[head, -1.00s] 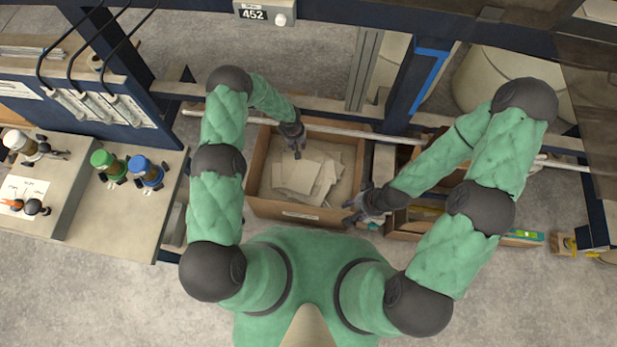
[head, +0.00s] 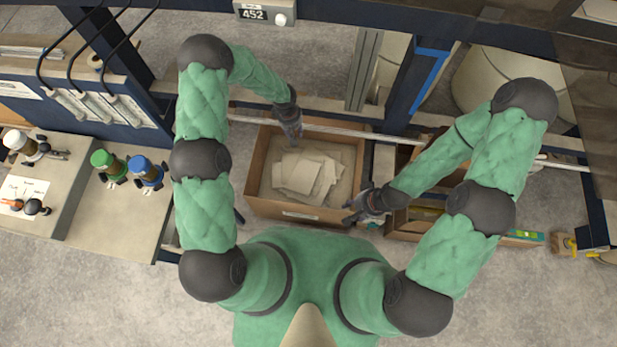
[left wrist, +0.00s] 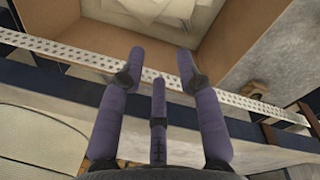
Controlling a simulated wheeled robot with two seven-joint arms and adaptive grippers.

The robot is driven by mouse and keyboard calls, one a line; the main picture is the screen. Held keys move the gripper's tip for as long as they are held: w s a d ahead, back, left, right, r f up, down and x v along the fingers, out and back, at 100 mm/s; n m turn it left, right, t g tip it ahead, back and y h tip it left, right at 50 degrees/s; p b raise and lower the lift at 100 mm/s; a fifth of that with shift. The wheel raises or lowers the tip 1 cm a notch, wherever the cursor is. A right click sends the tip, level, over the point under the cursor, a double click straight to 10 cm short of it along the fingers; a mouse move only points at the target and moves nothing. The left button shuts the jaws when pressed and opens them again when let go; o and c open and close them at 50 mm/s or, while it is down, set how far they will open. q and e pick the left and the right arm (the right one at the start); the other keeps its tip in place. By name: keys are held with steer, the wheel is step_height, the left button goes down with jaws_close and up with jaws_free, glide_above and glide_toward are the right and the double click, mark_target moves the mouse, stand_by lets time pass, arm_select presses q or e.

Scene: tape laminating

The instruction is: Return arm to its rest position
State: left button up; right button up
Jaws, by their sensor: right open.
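My left arm comes in from the left, and its gripper (head: 297,140) hangs over the far edge of a cardboard box (head: 262,207). In the left wrist view its fingers (left wrist: 160,65) are spread apart with nothing between them. They point toward the box wall (left wrist: 130,35) and a perforated metal rail (left wrist: 70,52). My right gripper (head: 352,211) is open and empty beside the box's right side. Several pale flat pieces (head: 300,176) lie loosely piled inside the box.
A thin rail (head: 340,130) runs along the box's far side. A second box (head: 408,236) stands to the right, partly under my right arm. At left, a bench (head: 125,215) carries bottles with green (head: 101,158) and blue (head: 139,163) caps. The floor in front is clear.

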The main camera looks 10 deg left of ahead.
stand_by(0.5)
arm_select(q)
steer(key=s+d+r+m+h+p, duration=0.1)
steer(key=s+r+m+p, duration=0.1)
steer(key=s, duration=0.7)
steer(key=s+d+r+m+h+p, duration=0.1)
steer(key=s+d+r+m+p, duration=0.1)
steer(key=s, duration=0.6)
steer(key=s+d+r+m+h+p, duration=0.1)
steer(key=s+r+m+p, duration=0.1)
steer(key=s+r, duration=0.3)
steer(key=s+p, duration=0.1)
steer(key=s, duration=0.3)
steer(key=shift+s+d+m, duration=0.3)
steer(key=shift+d, duration=0.1)
steer(key=shift+r, duration=0.1)
